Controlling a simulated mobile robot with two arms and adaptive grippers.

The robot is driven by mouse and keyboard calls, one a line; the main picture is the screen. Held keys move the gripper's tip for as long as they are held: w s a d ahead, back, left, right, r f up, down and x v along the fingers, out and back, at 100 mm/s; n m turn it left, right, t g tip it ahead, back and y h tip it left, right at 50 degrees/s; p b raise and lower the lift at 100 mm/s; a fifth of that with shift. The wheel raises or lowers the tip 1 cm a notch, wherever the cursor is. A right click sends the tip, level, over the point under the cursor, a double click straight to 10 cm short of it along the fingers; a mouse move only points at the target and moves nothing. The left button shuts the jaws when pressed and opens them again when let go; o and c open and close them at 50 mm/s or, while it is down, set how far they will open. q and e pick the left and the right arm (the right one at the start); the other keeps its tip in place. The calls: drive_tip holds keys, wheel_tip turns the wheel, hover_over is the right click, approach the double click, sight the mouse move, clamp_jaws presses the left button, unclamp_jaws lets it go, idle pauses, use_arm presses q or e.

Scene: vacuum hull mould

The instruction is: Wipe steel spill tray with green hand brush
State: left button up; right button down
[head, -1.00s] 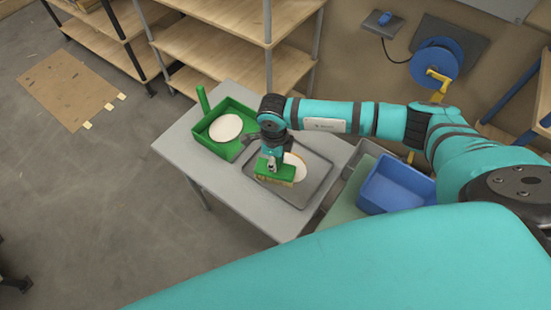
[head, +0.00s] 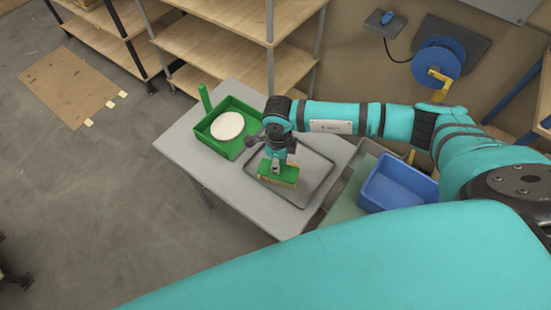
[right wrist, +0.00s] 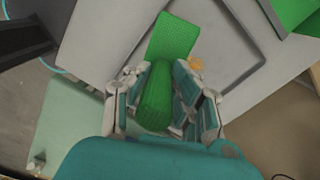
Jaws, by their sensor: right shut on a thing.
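The steel spill tray (head: 314,176) lies on the grey table. My right gripper (head: 276,166) is shut on the handle of the green hand brush (head: 283,175), over the left-middle part of the tray. In the right wrist view, the handle (right wrist: 156,95) sits between the fingers (right wrist: 160,100) and the brush head (right wrist: 174,38) points away over the tray floor (right wrist: 222,50). A small tan patch (right wrist: 196,64) shows beside the brush there. I cannot tell whether the bristles touch the tray. My left gripper is out of view.
A green dustpan-like box (head: 236,149) holding a white disc (head: 227,126) stands on the grey table (head: 186,146), left of the tray. A blue bin (head: 398,184) stands to the right. Wooden shelves (head: 225,50) are behind. The table's near-left edge is clear.

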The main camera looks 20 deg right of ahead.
drive_tip(key=shift+d, duration=0.2)
drive_tip(key=shift+w+d+b, duration=0.25)
drive_tip(key=shift+w+d, duration=0.05)
drive_tip(key=shift+d, duration=0.3)
drive_tip(key=shift+w+d+b, duration=0.25)
drive_tip(key=shift+w+d, duration=0.05)
drive_tip(key=shift+d, duration=0.25)
drive_tip(key=shift+d+f, duration=0.1)
drive_tip(key=shift+w+d+b, duration=0.5)
drive_tip(key=shift+w+d, duration=0.15)
drive_tip(key=shift+d, duration=0.35)
drive_tip(key=shift+w+d+b, duration=0.3)
drive_tip(key=shift+w+d, duration=0.05)
drive_tip(key=shift+d, duration=0.2)
drive_tip(key=shift+w+d+b, duration=0.25)
drive_tip(key=shift+w+d, duration=0.05)
drive_tip(key=shift+d, duration=0.25)
drive_tip(key=shift+s, duration=0.1)
